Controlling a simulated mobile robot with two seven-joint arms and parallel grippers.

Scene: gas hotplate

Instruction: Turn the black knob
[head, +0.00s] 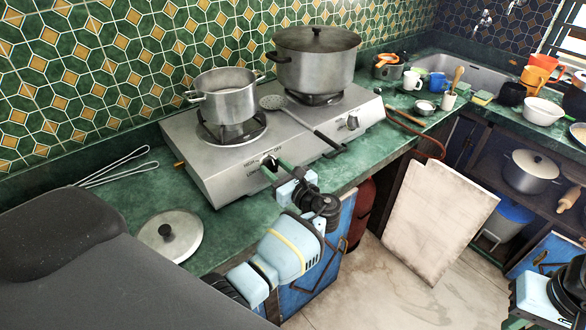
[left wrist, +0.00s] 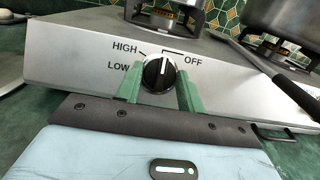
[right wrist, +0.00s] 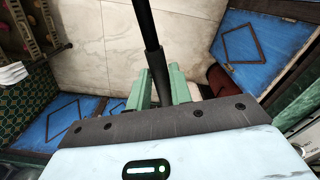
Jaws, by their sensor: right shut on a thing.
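The black knob (left wrist: 159,74) is on the front panel of the steel gas hotplate (left wrist: 75,62), between the printed HIGH, LOW and OFF marks. Its white pointer line points roughly up, near the start of the OFF bracket. The knob also shows in the head view (head: 269,163), partly behind my fingers. My left gripper (head: 279,171) is in front of the panel, with one green finger on each side of the knob; it looks open, and contact is unclear. My right gripper (right wrist: 156,85) is shut on a dark rod (right wrist: 148,30); its far end is out of view.
A small pot (head: 228,103) and a large lidded pot (head: 318,62) stand on the hotplate. A skimmer (head: 308,122) lies between them, its handle over the front edge. A second knob (head: 352,122) is farther right. A lid (head: 170,238) lies on the counter. A pale board (head: 440,218) leans below.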

